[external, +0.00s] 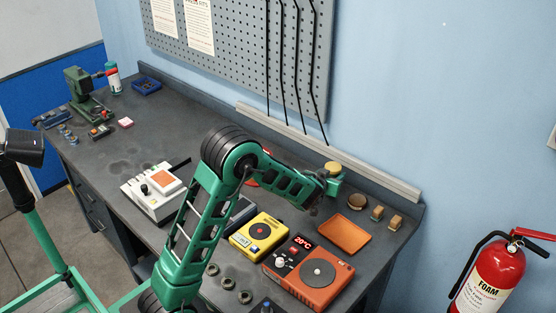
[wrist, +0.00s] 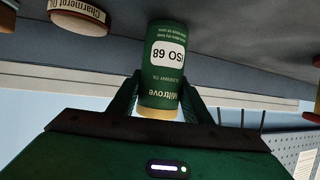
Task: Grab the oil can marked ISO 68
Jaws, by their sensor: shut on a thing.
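The oil can (wrist: 162,85) is a green cylinder with a cream cap and a white label reading ISO 68. It appears upside down in the wrist view. My gripper (wrist: 161,90) is shut on it, one dark green finger on each side. In the external view the can's yellowish cap (external: 333,167) shows at the end of my arm, near the back of the bench. My gripper (external: 327,186) partly hides the can's body there. I cannot tell whether the can's base touches the bench.
An orange tray (external: 350,236), a round tin (external: 357,202) and small wooden-toned pieces (external: 386,217) lie to the right of the can. A yellow device (external: 258,236) and an orange hotplate (external: 308,270) stand nearer the front. A pegboard (external: 245,50) is behind.

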